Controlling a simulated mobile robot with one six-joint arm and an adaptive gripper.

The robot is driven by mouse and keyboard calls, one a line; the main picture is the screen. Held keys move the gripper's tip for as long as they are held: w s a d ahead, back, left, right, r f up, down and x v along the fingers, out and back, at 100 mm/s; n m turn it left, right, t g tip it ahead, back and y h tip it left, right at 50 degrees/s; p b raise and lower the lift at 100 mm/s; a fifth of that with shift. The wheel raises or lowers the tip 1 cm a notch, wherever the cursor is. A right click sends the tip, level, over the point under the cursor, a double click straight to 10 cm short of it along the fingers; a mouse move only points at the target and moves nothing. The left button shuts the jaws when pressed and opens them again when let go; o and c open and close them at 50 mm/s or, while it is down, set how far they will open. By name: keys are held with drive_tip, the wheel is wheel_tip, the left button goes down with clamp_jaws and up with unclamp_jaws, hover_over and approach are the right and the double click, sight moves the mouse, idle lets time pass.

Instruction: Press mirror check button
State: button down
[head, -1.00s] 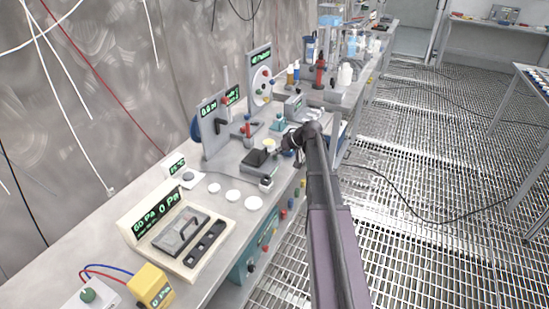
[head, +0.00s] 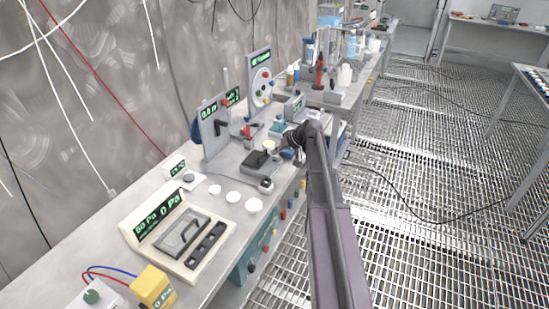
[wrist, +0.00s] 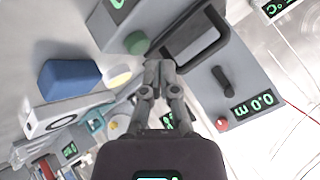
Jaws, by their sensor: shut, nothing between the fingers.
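My gripper (wrist: 160,67) is shut and empty in the wrist view, its fingertips together. A round green button (wrist: 137,43) on a grey box (wrist: 110,28) shows just up and left of the fingertips; I cannot tell whether they touch. No label that I can read says which control is the mirror check button. A grey upright panel (head: 215,138) with a black lever and a "0.0 m" display stands on the bench; in the wrist view this panel (wrist: 250,88) also bears a red knob (wrist: 222,124). In the head view my wrist hides most of the fingers.
A black-framed pad (head: 256,160) and a blue object (wrist: 70,80) lie close to the gripper. White round dishes (head: 233,196), a cream pressure device (head: 140,222) and a yellow box (head: 153,288) stand nearer on the bench. The grated floor to the right has a loose cable.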

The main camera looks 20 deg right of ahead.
sight(275, 159)
drive_tip(key=shift+r+p, duration=2.5)
drive_tip(key=shift+p, duration=0.05)
drive_tip(key=shift+a, duration=0.1)
drive_tip(key=shift+s+a+f, duration=0.1)
drive_tip(key=shift+s+a, duration=0.1)
drive_tip(key=shift+a, duration=0.1)
drive_tip(key=s+a+f+g+h+p, duration=0.1)
drive_tip(key=s+a+g+h+p, duration=0.2)
drive_tip(key=s+a, duration=1.9)
drive_tip(key=shift+s+a+f+g+h+p, duration=0.25)
drive_tip(key=shift+s+f+g+h+p, duration=0.1)
drive_tip(key=shift+s+g+h, duration=1.3)
drive_tip(key=shift+w, duration=0.15)
